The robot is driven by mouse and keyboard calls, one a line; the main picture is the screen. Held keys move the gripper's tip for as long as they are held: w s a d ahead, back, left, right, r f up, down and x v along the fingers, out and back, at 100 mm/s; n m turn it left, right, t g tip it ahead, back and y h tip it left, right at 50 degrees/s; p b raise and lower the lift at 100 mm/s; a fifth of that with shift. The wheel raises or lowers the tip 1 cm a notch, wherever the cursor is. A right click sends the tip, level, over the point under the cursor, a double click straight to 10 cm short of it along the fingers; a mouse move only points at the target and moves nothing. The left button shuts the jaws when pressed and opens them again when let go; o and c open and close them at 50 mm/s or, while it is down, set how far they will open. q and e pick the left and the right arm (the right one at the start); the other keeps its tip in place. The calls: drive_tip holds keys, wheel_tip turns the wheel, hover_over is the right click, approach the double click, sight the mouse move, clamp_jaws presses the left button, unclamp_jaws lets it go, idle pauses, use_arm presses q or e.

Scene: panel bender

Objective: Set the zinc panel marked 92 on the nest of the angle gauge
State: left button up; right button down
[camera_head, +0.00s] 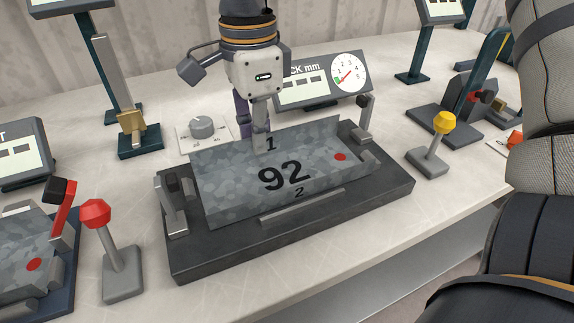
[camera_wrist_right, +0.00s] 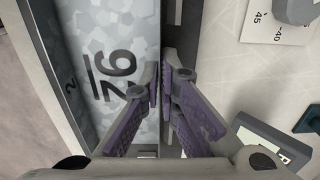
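My right gripper (camera_head: 262,145) points down at the middle of the back flange. In the right wrist view its purple fingers (camera_wrist_right: 161,85) are closed about the flange edge of the panel (camera_wrist_right: 100,30), one on each side. My left gripper is out of view. No label names the angle gauge.
A display with a dial (camera_head: 322,82) stands behind the fixture. A knob plate (camera_head: 203,134) is behind left. A red-knobbed lever (camera_head: 110,250) stands front left, a yellow-knobbed lever (camera_head: 434,145) right. Another station with a grey sheet (camera_head: 22,255) is far left. The table's front edge is close.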

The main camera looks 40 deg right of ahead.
idle(0.4)
drive_tip(key=shift+r, duration=3.8)
